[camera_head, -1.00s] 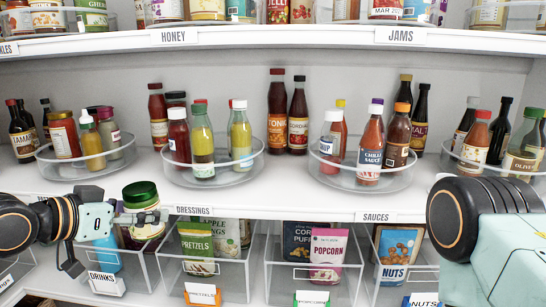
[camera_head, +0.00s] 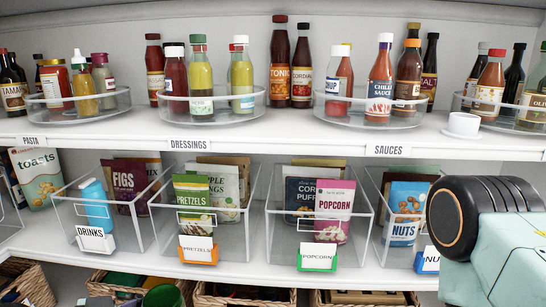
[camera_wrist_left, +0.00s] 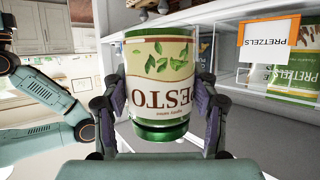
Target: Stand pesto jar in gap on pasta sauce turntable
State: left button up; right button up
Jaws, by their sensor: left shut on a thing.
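My left gripper (camera_wrist_left: 162,112) is shut on the pesto jar (camera_wrist_left: 160,82) in the left wrist view, one finger on each side. The jar has a cream label with green leaves and lettering, and green at both ends. The pretzels bin is behind it to the right. The left gripper does not show in the head view. My right gripper is out of view.
Turntables for dressings (camera_head: 215,117) and sauces (camera_head: 370,117) stand to the right on the same shelf. A white cup (camera_head: 463,124) sits near the shelf edge. Clear snack bins line the shelf below, with baskets (camera_head: 245,297) beneath. My right arm covers the lower right.

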pick_arm(q)
notch_tip(320, 180, down, 2)
jog(key=shift+s+d+f+b, duration=0.1)
jog(key=shift+b, duration=0.2)
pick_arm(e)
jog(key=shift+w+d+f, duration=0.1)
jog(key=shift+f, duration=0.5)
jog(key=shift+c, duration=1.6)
pick_arm(q)
jog(key=f, duration=0.2)
jog(key=s+f, duration=0.1)
jog(key=f, duration=0.2)
jog(key=shift+s+f, duration=0.25)
jog(key=shift+f, duration=0.05)
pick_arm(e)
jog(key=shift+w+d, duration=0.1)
pick_arm(q)
jog(key=shift+d, duration=0.15)
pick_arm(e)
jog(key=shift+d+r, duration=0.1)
